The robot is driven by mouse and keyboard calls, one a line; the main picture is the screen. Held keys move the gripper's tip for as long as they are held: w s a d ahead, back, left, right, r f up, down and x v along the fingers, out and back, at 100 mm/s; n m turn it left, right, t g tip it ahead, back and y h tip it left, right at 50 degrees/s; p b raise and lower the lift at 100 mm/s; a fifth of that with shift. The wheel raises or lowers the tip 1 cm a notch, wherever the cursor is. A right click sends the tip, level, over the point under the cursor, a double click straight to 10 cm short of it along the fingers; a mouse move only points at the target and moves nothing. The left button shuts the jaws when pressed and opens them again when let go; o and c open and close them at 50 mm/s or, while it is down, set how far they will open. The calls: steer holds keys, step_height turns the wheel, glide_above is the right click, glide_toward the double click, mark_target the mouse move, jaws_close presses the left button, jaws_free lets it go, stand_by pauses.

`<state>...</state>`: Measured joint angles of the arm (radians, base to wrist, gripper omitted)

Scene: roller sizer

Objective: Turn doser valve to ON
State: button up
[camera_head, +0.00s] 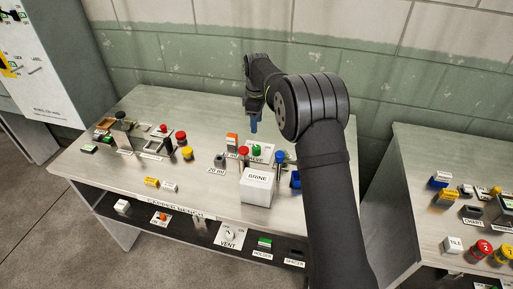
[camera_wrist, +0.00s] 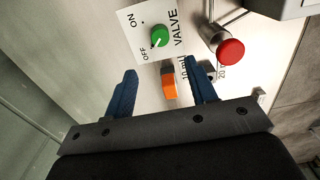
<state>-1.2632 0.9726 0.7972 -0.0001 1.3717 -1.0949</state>
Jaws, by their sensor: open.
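The valve is a green round knob (camera_wrist: 159,36) on a white plate (camera_wrist: 133,38) marked ON, OFF and VALVE. In the wrist view its small white mark appears to point toward the OFF side. In the head view the green knob (camera_head: 256,150) stands near the middle of the bench, behind the white BRINE box. My gripper (camera_wrist: 164,78) has its blue fingers apart and empty. The knob lies beyond the fingertips, apart from them. In the head view my gripper (camera_head: 253,126) hangs above and behind the knob, with one finger hiding the other.
An orange block (camera_wrist: 169,84) by the 10 ml label shows between the fingers, below them. A red ball-topped lever (camera_wrist: 230,50) stands beside the plate. The BRINE box (camera_head: 257,187) and a blue ball (camera_head: 279,156) are close by.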

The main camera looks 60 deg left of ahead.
mark_target(257, 147)
step_height(257, 147, down, 13)
stand_by(0.3)
steer(key=c, duration=1)
